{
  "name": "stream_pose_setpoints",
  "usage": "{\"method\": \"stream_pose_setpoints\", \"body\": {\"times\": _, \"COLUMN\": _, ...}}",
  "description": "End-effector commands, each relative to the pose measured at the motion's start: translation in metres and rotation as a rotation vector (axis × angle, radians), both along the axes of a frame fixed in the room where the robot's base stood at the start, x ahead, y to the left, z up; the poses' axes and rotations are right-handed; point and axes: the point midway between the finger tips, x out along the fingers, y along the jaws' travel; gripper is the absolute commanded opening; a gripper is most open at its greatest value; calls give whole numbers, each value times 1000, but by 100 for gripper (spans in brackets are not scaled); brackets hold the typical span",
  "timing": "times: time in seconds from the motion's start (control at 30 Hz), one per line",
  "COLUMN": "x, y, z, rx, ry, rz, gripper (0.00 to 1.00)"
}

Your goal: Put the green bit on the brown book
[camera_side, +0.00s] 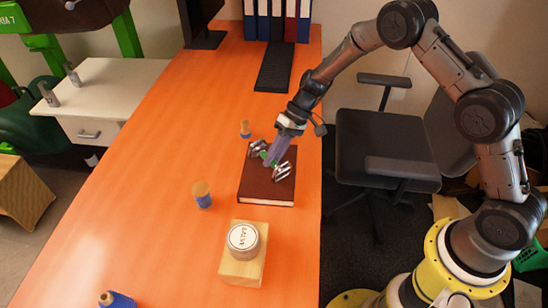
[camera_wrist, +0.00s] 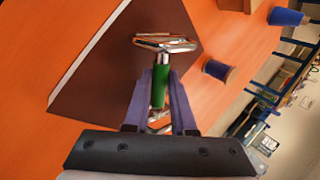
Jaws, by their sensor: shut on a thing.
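The green bit has a green middle bar (camera_wrist: 159,88) and shiny metal rings at both ends. My gripper (camera_wrist: 159,100) is shut on its green bar, between two purple fingers. In the side view my gripper (camera_side: 269,157) holds the bit (camera_side: 281,172) over the far part of the brown book (camera_side: 264,195). The book lies flat on the orange table, and it also shows beneath the bit in the wrist view (camera_wrist: 105,75). I cannot tell whether the bit touches the cover. The fingers hide part of the bar.
A blue spool (camera_side: 203,197) stands left of the book, and another spool (camera_side: 245,129) stands beyond it. A wooden block (camera_side: 241,268) with a round labelled tin (camera_side: 243,239) is in front. A blue spool (camera_side: 116,300) is at the near edge. The table's left part is clear.

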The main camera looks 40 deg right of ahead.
Motion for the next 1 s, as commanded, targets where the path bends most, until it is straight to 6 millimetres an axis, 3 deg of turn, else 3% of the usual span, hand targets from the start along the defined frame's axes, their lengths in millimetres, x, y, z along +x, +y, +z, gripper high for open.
{"method": "stream_pose_setpoints", "body": {"times": 0.4, "x": 1, "y": 0, "z": -7, "rx": 1, "ry": -2, "rz": 0, "gripper": 0}}
{"method": "stream_pose_setpoints", "body": {"times": 0.43, "x": 0, "y": 0, "z": -8, "rx": 1, "ry": -1, "rz": -1, "gripper": 25}}
{"method": "stream_pose_setpoints", "body": {"times": 0.6, "x": 0, "y": 0, "z": -8, "rx": 1, "ry": -1, "rz": 0, "gripper": 54}}
{"method": "stream_pose_setpoints", "body": {"times": 0.87, "x": 0, "y": 0, "z": -6, "rx": 0, "ry": -3, "rz": 1, "gripper": 54}}
{"method": "stream_pose_setpoints", "body": {"times": 1.0, "x": 1, "y": -7, "z": 5, "rx": 0, "ry": -6, "rz": 0, "gripper": 54}}
